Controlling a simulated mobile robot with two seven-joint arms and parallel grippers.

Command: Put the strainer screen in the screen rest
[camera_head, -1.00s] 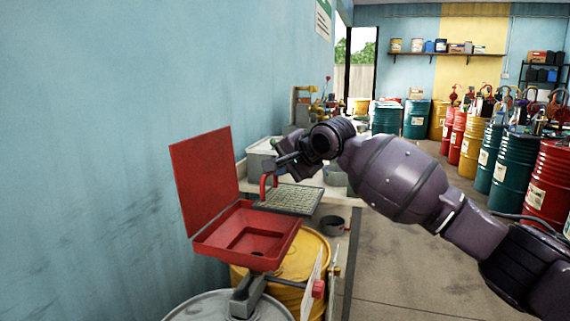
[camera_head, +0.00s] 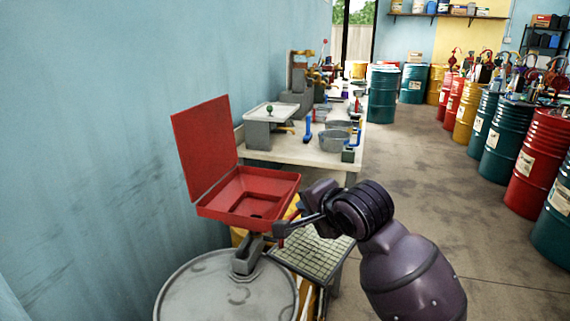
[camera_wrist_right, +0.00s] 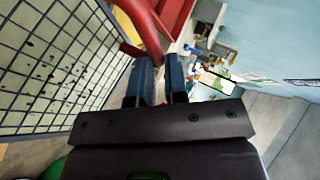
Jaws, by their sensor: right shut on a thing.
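The strainer screen (camera_head: 314,254) is a grey wire grid in a flat frame with a red handle. My right gripper (camera_head: 284,230) is shut on the red handle and holds the screen just right of the red open-lidded funnel box (camera_head: 250,193), at or below its rim. The wrist view shows the grid (camera_wrist_right: 50,65) close at the left and the red handle (camera_wrist_right: 141,28) at the fingers (camera_wrist_right: 160,72). I cannot clearly make out the screen rest; the screen and arm cover the area beside the drum. My left gripper is not in view.
The funnel box stands over a grey-topped drum (camera_head: 225,292); a yellow drum is mostly hidden behind it. A workbench (camera_head: 285,156) with a grey stand (camera_head: 274,112) and metal pans (camera_head: 334,140) runs along the wall.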

